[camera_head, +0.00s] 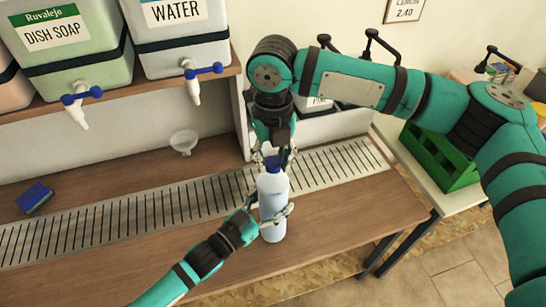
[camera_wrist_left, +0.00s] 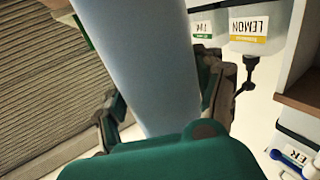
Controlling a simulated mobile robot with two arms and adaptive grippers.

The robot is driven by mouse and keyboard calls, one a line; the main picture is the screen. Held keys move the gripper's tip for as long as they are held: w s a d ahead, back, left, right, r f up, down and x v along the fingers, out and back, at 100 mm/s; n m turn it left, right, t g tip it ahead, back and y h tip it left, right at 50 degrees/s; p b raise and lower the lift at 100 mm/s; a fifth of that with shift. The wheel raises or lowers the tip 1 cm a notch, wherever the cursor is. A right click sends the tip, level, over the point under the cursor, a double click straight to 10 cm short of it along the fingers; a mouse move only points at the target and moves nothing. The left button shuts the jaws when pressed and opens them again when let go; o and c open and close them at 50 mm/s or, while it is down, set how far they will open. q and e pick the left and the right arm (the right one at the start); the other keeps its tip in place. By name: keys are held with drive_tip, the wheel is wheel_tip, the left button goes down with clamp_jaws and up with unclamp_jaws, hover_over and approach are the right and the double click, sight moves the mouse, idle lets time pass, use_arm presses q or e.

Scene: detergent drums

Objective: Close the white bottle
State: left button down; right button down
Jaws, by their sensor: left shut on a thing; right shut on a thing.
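The white bottle (camera_head: 273,200) stands upright at the front edge of the wooden counter, just in front of the metal drain grate. My left gripper (camera_head: 268,213) is shut around its lower body. In the left wrist view the bottle (camera_wrist_left: 150,65) runs between the fingers of my left gripper (camera_wrist_left: 162,105). A blue cap (camera_head: 272,162) is at the top of the bottle. My right gripper (camera_head: 273,157) points down from above, shut on the cap. The fingers partly hide the cap, so I cannot tell whether it is fully seated on the neck.
The slotted drain grate (camera_head: 118,217) crosses the counter (camera_head: 330,217). A blue sponge (camera_head: 34,198) lies at left and a clear funnel (camera_head: 184,141) behind. Dish soap (camera_head: 75,65) and water (camera_head: 180,45) drums with taps stand on the shelf above. A green crate (camera_head: 440,155) is at right.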

drive_tip(key=m, duration=0.6)
drive_tip(key=shift+m, duration=0.3)
drive_tip(key=m, duration=0.9)
drive_tip(key=shift+d+f+m, duration=0.1)
drive_tip(key=shift+m, duration=0.2)
drive_tip(key=m, duration=1.4)
drive_tip(key=shift+m, duration=0.4)
drive_tip(key=m, duration=1)
drive_tip(key=c, duration=0.9)
unclamp_jaws()
